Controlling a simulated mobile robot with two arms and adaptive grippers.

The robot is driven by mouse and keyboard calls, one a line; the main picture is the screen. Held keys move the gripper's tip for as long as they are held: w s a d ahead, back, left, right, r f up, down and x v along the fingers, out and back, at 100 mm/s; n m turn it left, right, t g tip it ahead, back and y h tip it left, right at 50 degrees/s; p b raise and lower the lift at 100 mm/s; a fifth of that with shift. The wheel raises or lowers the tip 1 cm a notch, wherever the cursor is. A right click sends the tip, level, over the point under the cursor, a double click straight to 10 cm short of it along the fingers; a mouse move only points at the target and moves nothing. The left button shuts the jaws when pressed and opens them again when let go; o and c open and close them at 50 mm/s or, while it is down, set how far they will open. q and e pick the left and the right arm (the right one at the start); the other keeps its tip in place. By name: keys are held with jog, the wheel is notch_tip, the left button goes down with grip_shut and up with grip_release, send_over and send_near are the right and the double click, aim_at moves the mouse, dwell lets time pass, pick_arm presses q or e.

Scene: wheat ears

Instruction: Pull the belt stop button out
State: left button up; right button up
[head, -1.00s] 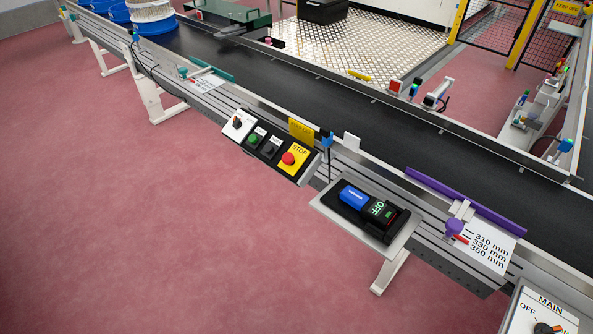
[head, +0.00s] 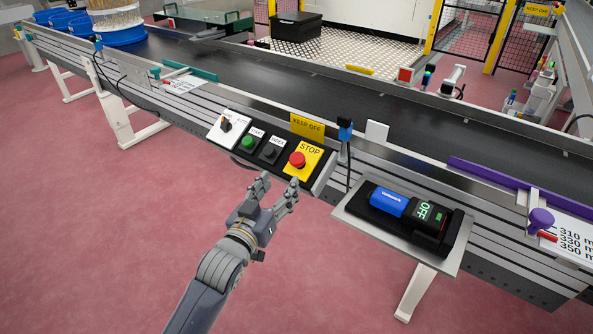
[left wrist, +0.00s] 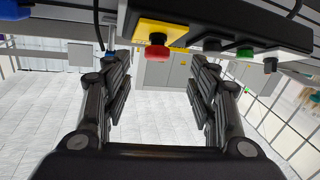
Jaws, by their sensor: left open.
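The red belt stop button (head: 297,160) sits on a yellow plate marked STOP (head: 307,165) at the right end of the control panel (head: 265,148) on the conveyor's near side. In the left wrist view the red button (left wrist: 157,53) shows between the finger lines, ahead of the fingertips and nearer the left finger. My left gripper (head: 277,183) is open and empty, just below and left of the button, fingers pointing up to the panel. It also shows open in the left wrist view (left wrist: 160,75). I cannot see a touch between fingers and button. My right gripper is not in view.
Left of the stop button are a black INDEX button (head: 269,151), a green START button (head: 248,141) and a selector switch (head: 226,124). A shelf (head: 352,214) with a blue and black device stands to the right. The red floor in front is clear.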

aim_at(297, 154)
pick_arm(q)
jog(key=x, duration=0.3)
jog(key=b+x, duration=0.1)
jog(key=x, duration=0.3)
jog(key=r+b+x, duration=0.1)
jog(key=x, duration=0.2)
jog(key=shift+w+d, duration=0.25)
jog(key=shift+w, duration=0.1)
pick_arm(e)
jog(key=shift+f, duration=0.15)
pick_arm(q)
grip_shut()
jog(key=shift+r, duration=0.15)
jog(key=shift+s+a+r+p, duration=0.1)
jog(key=shift+r+p, duration=0.15)
jog(key=shift+p, duration=0.3)
jog(key=shift+s+a+r+p, duration=0.2)
jog(key=shift+r+p, duration=0.25)
jog(key=shift+p, duration=0.3)
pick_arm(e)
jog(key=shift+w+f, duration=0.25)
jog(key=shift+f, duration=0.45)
